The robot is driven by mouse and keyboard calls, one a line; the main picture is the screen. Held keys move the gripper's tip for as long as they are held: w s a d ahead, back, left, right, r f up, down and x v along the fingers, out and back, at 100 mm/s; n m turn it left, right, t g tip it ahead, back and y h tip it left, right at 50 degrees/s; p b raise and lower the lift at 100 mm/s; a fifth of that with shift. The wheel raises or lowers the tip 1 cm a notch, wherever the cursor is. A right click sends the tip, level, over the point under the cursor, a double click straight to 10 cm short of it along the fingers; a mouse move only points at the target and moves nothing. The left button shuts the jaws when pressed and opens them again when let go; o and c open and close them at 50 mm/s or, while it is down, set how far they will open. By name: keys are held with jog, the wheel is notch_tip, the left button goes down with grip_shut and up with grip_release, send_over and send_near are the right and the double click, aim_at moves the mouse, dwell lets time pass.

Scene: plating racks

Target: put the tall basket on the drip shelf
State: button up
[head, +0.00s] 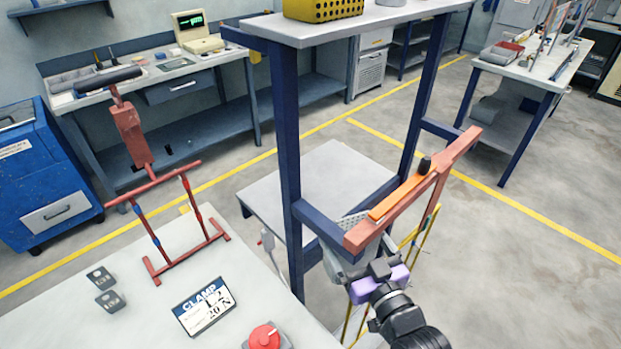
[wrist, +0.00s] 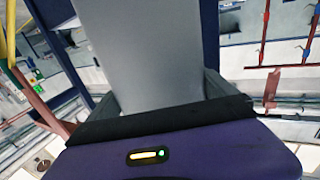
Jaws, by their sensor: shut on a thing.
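A grey basket with a perforated upper part (head: 340,266), which looks like the tall basket, hangs beside the blue rack post, partly hidden by the copper-coloured bar and my gripper. My purple and black gripper (head: 376,278) is shut on it. In the wrist view a plain grey face (wrist: 150,60), apparently the basket's, rises from the dark jaws (wrist: 160,118). The blue-framed rack has a high pale top board (head: 400,13) and a low grey shelf (head: 310,180). The low shelf's visible part is bare. No label shows which is the drip shelf.
A yellow perforated basket (head: 322,9) stands on the top board. The copper-coloured bar with an orange strip (head: 410,190) crosses just above my gripper. Blue posts (head: 287,150) flank the low shelf. A red stand (head: 160,200) and red button (head: 264,336) are on the left bench.

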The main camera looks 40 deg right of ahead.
jog(key=f+b+x, duration=0.3)
jog(key=b+x, duration=0.3)
jog(key=x, duration=1.9)
jog(key=shift+f+b, duration=0.2)
jog(key=shift+b, duration=0.2)
jog(key=shift+a+f, duration=0.1)
jog(key=shift+f, duration=0.05)
jog(key=o, duration=1.2)
jog(key=b+v, duration=0.1)
jog(key=v, duration=1.1)
